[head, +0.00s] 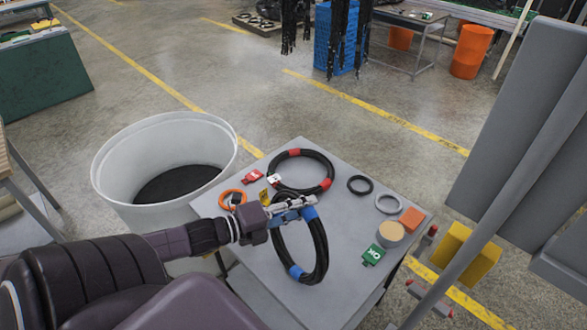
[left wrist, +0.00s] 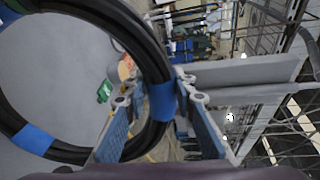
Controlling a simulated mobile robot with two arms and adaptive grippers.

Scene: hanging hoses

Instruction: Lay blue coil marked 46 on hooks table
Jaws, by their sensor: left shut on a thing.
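My left gripper (head: 300,208) is shut on the black coil with blue bands (head: 321,250), at its upper blue band. The coil hangs steeply from the fingers over the grey table (head: 345,240); I cannot tell if its lower edge touches the tabletop. In the left wrist view the coil (left wrist: 155,57) fills the left side, with a blue band (left wrist: 162,101) between the fingers (left wrist: 160,120). No number 46 is readable. A yellow tag (head: 265,197) shows beside the gripper. A black coil with red bands (head: 320,163) lies on the table behind. My right gripper is out of view.
Small rings, a red tag (head: 253,177), an orange block (head: 412,218), a tan round piece (head: 391,233) and a green OK tag (head: 373,255) lie on the table. A white bin (head: 110,160) stands left. Grey panels (head: 520,120) stand right. Open floor lies behind.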

